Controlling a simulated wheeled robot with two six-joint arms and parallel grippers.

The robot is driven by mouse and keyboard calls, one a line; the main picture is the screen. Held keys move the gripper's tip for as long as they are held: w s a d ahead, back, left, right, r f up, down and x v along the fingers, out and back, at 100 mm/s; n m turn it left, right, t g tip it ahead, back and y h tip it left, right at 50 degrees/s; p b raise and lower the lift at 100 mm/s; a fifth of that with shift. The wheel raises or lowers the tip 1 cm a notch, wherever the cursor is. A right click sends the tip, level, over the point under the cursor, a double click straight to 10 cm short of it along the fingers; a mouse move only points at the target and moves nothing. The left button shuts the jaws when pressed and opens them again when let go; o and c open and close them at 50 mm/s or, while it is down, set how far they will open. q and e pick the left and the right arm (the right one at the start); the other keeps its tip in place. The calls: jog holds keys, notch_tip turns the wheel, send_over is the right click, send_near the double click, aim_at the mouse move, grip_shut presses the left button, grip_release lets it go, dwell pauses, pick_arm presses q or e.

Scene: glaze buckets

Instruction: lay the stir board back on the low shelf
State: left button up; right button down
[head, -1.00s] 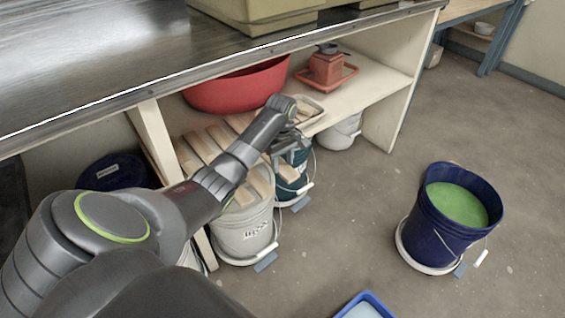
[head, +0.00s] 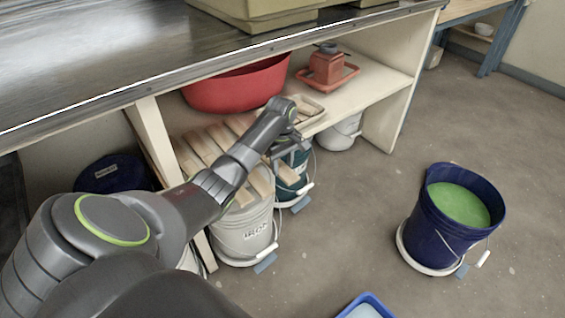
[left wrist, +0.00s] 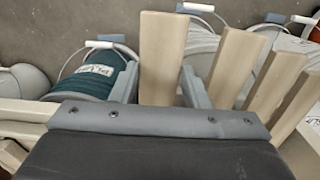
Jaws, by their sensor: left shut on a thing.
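The stir board is a pale wooden slat (head: 262,181) at the front edge of the low shelf (head: 378,84), its near end sticking out over the buckets. My left gripper (head: 274,163) is shut on it. In the left wrist view the stir board (left wrist: 164,50) stands between the two grey fingers of my left gripper (left wrist: 158,88). Its far part is hidden by my gripper and arm. I cannot tell whether it rests on the shelf or hangs just above it. My right gripper is not in view.
Several similar boards (head: 203,147) lie side by side to the left. A red basin (head: 235,90) and an orange tray (head: 342,80) stand on the shelf. A white bucket (head: 243,232) and a teal bucket (head: 291,178) stand below. A blue bucket of green glaze (head: 432,232) stands on the floor.

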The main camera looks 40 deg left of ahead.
pick_arm(q)
jog(key=shift+f, duration=0.2)
jog(key=o, duration=1.3)
jog(key=shift+r, duration=0.15)
jog(key=shift+a+r+p, duration=0.15)
jog(key=shift+r+p, duration=3.1)
jog(key=shift+r, duration=5.3)
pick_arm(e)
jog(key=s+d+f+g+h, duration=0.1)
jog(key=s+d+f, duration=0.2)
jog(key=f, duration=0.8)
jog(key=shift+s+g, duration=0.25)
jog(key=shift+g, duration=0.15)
